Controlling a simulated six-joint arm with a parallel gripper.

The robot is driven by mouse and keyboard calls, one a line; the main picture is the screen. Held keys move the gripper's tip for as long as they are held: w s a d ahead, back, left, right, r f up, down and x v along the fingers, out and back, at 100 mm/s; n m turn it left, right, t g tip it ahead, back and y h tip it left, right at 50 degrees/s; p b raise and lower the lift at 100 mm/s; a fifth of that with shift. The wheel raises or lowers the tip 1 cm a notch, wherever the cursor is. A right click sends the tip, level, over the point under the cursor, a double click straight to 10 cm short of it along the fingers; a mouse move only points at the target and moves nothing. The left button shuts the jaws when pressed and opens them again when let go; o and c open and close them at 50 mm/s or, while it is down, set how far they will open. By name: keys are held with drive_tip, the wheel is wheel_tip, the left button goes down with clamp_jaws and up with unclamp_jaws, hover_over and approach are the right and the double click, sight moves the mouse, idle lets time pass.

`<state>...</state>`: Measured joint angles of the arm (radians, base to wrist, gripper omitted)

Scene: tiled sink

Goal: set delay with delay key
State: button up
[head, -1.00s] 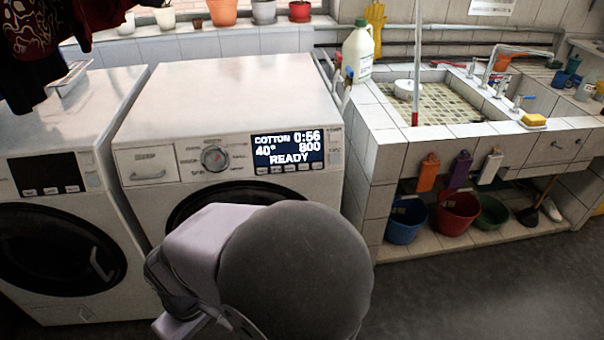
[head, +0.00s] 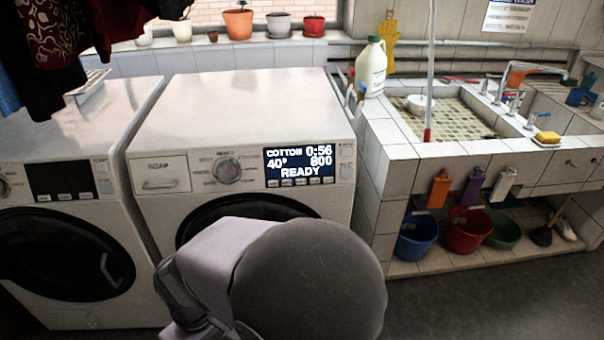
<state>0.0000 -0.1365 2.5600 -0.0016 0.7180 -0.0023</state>
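The washing machine (head: 240,110) on the right of the two has a lit display (head: 300,165) reading COTTON 0:56, 40°, 800, READY. A row of small keys (head: 293,183) sits just under the display; their labels are too small to read, so I cannot tell which is the delay key. A round program dial (head: 227,171) is left of the display. My arm's grey rounded link fills the lower middle, in front of the machine's door. My gripper's fingers do not show.
A second washing machine (head: 60,200) with a dark display stands at left. A tiled sink (head: 400,150) with a white jug (head: 371,68) is at right. Buckets, including a red one (head: 467,232), stand below it. Clothes (head: 50,40) hang at upper left.

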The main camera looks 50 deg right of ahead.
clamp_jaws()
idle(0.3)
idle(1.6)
